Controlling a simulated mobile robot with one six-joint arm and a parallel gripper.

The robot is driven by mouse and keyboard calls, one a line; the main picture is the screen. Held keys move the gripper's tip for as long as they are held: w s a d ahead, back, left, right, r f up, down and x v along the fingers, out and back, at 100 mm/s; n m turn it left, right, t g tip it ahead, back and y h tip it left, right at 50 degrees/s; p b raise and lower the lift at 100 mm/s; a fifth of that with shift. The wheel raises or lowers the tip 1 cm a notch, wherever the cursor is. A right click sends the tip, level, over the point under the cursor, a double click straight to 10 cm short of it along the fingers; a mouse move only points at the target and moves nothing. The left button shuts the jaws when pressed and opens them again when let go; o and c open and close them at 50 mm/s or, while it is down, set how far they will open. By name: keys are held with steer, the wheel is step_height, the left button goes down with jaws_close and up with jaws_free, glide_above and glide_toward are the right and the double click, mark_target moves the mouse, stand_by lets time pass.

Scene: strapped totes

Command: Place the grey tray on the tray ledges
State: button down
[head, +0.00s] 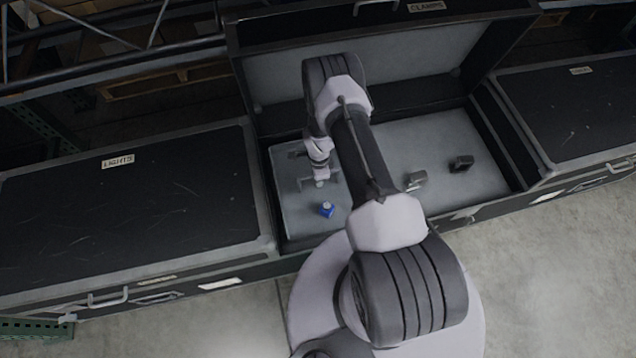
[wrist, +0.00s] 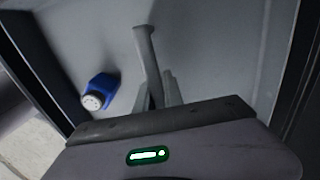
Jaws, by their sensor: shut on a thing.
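My gripper (head: 320,182) is low inside the open case, at its left part, pointing down. In the wrist view my gripper (wrist: 158,98) is shut on a grey bar (wrist: 147,50) with a wider end. I cannot tell whether this bar is a handle of the grey tray or a separate piece. A flat pale grey surface (head: 375,135) lies in the case below it; it also shows in the wrist view (wrist: 215,45). I cannot tell whether it is the tray or the case floor. I cannot make out the tray ledges.
A blue item with a white cap (head: 327,209) lies near my gripper. A grey block (head: 416,180) and a dark block (head: 461,163) lie further right. The open case (head: 268,190) has dark walls. Closed cases (head: 130,205) (head: 570,110) flank it.

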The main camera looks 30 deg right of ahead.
steer(key=shift+f, duration=0.85)
steer(key=c, duration=1.5)
jaws_free()
steer(key=shift+r, duration=0.1)
steer(key=shift+o, duration=0.2)
steer(key=shift+r, duration=0.1)
step_height(320, 180, up, 12)
steer(key=p, duration=0.5)
steer(key=shift+r, duration=0.1)
